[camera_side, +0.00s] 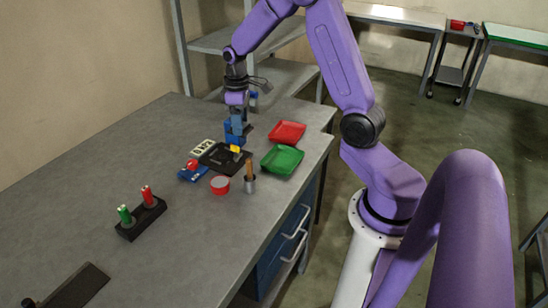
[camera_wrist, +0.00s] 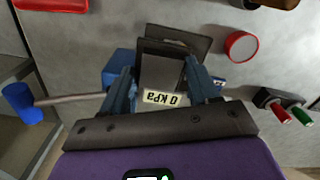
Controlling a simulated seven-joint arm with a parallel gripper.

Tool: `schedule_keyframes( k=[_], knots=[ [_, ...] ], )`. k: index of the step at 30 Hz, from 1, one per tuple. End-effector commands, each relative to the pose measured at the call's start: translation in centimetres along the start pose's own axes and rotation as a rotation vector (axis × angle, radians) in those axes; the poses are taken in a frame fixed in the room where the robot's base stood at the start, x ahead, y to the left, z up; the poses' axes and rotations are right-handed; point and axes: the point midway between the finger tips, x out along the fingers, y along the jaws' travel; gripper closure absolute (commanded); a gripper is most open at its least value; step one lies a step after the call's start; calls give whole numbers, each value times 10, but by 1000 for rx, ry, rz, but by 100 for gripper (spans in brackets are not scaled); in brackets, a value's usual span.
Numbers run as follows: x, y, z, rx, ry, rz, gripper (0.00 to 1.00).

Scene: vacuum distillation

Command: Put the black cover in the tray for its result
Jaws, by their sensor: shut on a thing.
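My gripper (camera_side: 236,137) points down over the back part of the bench. Its two blue fingers (camera_wrist: 161,88) are shut on the black cover (camera_wrist: 160,72), a dark flat piece between them in the wrist view. In the side view a black flat piece (camera_side: 218,160) lies below the fingers, with a small yellow part (camera_side: 235,149) at the fingertips. I cannot tell cover from base there. A red tray (camera_side: 287,132) and a green tray (camera_side: 282,160) stand to the right, both looking empty. A display reading 0 kPa (camera_wrist: 165,98) shows between the fingers.
A red round can (camera_side: 220,186), a grey cup with a brown handle (camera_side: 250,179) and a blue piece with a red top (camera_side: 193,171) stand close by. A black rack (camera_side: 141,218) holds a green and a red item. The bench front is mostly clear.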

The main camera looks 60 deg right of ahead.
Motion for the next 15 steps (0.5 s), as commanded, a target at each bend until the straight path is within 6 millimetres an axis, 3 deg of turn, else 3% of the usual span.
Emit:
schedule_keyframes(
  k=[9,15],
  knots=[
    [11,-2,88,1,0,0,80],
    [16,-8,120,-1,2,1,80]
  ],
)
